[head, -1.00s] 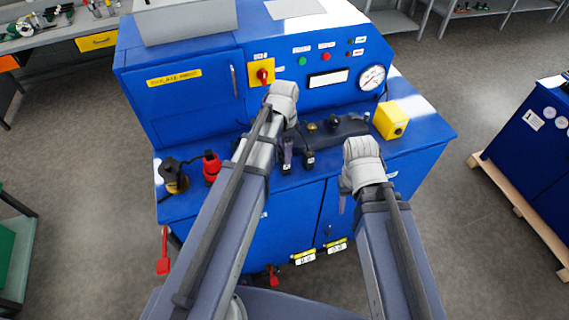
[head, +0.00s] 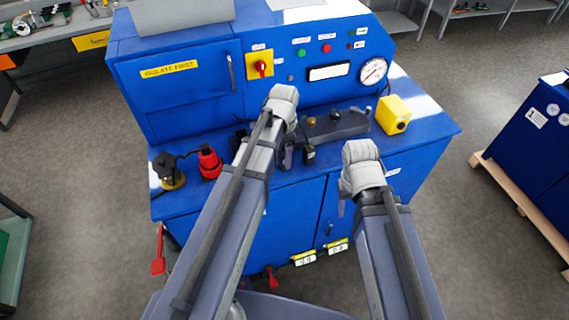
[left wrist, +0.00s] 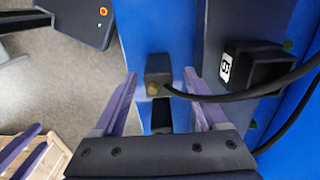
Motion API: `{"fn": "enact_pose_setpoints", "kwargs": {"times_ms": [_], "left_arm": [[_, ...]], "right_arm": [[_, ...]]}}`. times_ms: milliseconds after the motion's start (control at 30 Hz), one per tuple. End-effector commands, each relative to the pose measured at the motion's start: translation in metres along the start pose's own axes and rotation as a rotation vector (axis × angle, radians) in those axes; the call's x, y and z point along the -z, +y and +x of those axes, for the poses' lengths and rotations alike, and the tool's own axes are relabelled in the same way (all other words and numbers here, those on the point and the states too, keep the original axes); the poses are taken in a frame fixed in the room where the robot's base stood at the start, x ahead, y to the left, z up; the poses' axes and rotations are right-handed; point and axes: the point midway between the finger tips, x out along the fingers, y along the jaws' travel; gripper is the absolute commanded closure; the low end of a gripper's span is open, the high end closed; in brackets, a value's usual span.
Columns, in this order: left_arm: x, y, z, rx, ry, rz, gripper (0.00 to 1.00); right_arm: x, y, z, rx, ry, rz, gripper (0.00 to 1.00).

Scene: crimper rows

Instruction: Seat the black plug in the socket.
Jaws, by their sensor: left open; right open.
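In the left wrist view, a dark block with a brass-coloured round end (left wrist: 157,76) and a black cable lies between the fingers of my left gripper (left wrist: 160,102). It may be the black plug, but I cannot tell for sure. The fingers are open and apart from it. A black box with a white label (left wrist: 262,68) sits right of the fingers; whether it is the socket is unclear. In the head view, my left gripper (head: 287,158) is mostly hidden by its arm at the ledge. My right gripper (head: 341,207) is open, mostly hidden, before the machine's front.
A black piece with a brass base (head: 170,173) and a red connector (head: 209,162) stand at the ledge's left. A dark block with knobs (head: 335,127) and a yellow box (head: 393,115) stand on the right. The blue panel (head: 185,100) rises behind.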

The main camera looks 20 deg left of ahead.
Motion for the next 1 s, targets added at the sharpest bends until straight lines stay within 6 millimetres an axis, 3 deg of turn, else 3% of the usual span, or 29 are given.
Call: {"fn": "enact_pose_setpoints", "kwargs": {"times_ms": [33, 200, 500, 1000], "left_arm": [[0.000, 0.001, 0.014, 0.000, 0.000, 0.000, 0.25], [0.001, 0.002, 0.032, 0.000, 0.000, 0.000, 0.25], [0.000, 0.001, 0.032, 0.000, 0.000, 0.000, 0.25], [0.000, 0.002, 0.032, 0.000, 0.000, 0.000, 0.80]], "right_arm": [[0.001, -0.001, 0.014, 0.000, 0.000, -0.001, 0.50], [0.002, -0.003, 0.032, -0.001, 0.000, -0.004, 0.50], [0.002, -0.003, 0.032, -0.001, 0.000, -0.006, 0.50], [0.002, -0.003, 0.032, -0.001, 0.000, -0.006, 0.50]]}}
